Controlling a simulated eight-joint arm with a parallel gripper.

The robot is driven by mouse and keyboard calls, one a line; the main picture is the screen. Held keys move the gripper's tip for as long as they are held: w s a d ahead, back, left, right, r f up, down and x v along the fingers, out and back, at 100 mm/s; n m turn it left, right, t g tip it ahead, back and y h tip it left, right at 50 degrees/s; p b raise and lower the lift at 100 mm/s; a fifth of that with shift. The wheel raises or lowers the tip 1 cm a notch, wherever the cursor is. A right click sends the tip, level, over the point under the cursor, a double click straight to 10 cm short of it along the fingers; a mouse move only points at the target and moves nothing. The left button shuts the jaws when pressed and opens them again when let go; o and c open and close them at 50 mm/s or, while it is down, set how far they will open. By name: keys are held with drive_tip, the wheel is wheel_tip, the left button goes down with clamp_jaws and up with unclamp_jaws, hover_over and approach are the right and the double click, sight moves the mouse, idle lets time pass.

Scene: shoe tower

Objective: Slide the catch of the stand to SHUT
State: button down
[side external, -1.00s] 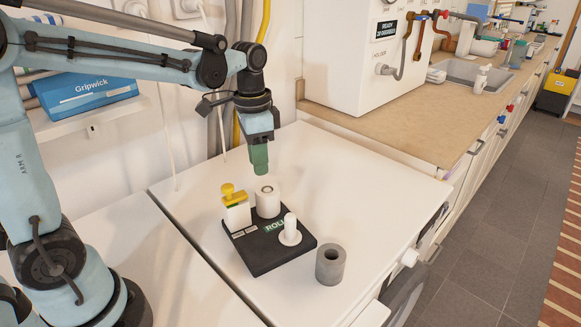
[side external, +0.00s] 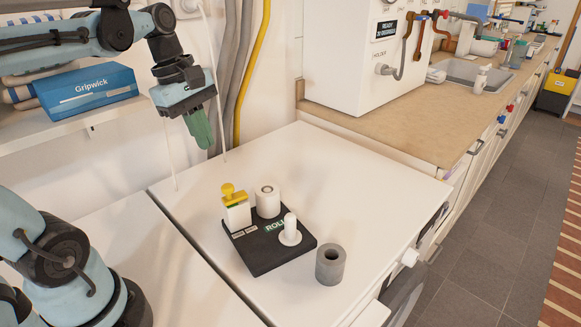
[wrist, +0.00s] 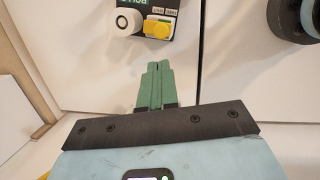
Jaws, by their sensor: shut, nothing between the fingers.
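The black stand (side external: 262,258) lies on the white worktop. It bears a yellow catch (side external: 229,190) on a white block at its left corner, a white roll (side external: 267,201) at the back and a white peg on a round foot (side external: 290,232).
A grey hollow cylinder (side external: 330,264) stands on the worktop right of the stand. A blue Gripwick box (side external: 88,92) sits on a shelf behind my arm. A white READY cabinet (side external: 350,60) stands at the back. The worktop around the stand is mostly clear.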

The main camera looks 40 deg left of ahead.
drive_tip(key=s+n, duration=0.1)
drive_tip(key=n, duration=0.2)
drive_tip(key=s+r+n, duration=0.1)
drive_tip(key=n, duration=0.2)
drive_tip(key=s+n+t, duration=0.1)
drive_tip(key=n, duration=0.2)
drive_tip(key=shift+s+a+r, duration=0.2)
drive_tip(key=shift+r, duration=0.05)
drive_tip(key=shift+f+h, duration=0.1)
drive_tip(key=shift+h, duration=0.2)
hover_over(223, 198)
drive_tip(key=s+a, duration=0.1)
drive_tip(key=s, duration=0.1)
drive_tip(key=shift+w+a+f, duration=0.1)
drive_tip(key=shift+f, duration=2.25)
drive_tip(key=shift+w+a+f, duration=0.1)
drive_tip(key=shift+f, duration=2.25)
drive_tip(key=shift+w+d, duration=0.1)
drive_tip(key=shift+w+d, duration=0.2)
drive_tip(key=shift+w, duration=0.65)
drive_tip(key=shift+w+d, duration=0.15)
drive_tip(key=shift+w, duration=0.65)
drive_tip(key=shift+r, duration=0.1)
drive_tip(key=v, duration=1)
